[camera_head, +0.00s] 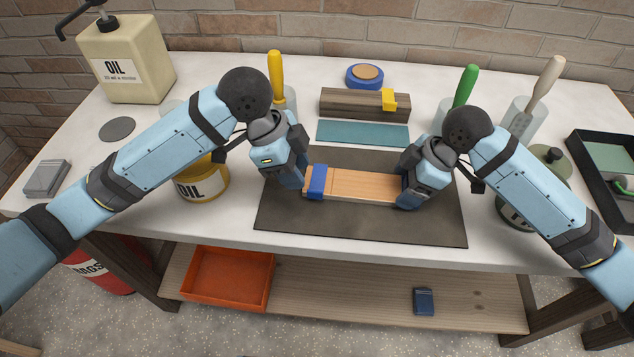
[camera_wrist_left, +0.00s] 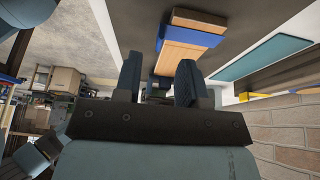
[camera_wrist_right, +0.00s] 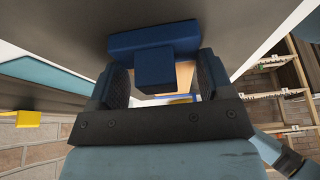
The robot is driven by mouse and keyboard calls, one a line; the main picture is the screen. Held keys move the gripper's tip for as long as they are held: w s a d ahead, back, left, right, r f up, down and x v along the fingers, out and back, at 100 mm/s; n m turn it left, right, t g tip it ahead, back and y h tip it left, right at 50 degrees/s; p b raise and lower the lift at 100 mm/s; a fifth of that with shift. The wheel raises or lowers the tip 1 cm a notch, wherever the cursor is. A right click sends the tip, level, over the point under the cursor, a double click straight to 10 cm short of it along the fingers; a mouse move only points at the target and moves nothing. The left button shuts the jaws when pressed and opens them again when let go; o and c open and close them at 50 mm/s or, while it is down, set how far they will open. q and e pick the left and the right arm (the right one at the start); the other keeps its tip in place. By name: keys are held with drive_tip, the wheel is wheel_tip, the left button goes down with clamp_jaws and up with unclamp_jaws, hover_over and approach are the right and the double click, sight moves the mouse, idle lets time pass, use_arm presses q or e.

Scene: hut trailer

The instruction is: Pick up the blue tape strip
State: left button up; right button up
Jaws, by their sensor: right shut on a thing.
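A light wooden board (camera_head: 360,186) lies on the dark mat (camera_head: 350,229), with a blue tape strip (camera_head: 317,182) across it near its left end. The strip also shows in the left wrist view (camera_wrist_left: 186,37). My left gripper (camera_head: 292,178) is beside the board's left end, apart from the strip; its fingers stand open with nothing between them in the left wrist view (camera_wrist_left: 160,82). My right gripper (camera_head: 410,196) is at the board's right end, shut on a blue block with a crossbar (camera_wrist_right: 154,66). The fingers partly hide that end.
Behind the mat lie a teal strip (camera_head: 363,133) and a dark wooden block (camera_head: 350,104) with a yellow piece. A yellow oil tin (camera_head: 203,182) stands left, a dark green can (camera_head: 519,215) right. Cups with handled tools stand behind both arms. The mat's front is clear.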

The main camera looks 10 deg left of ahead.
sight(309, 189)
use_arm(q)
drive_tip(key=shift+x, duration=2.7)
clamp_jaws()
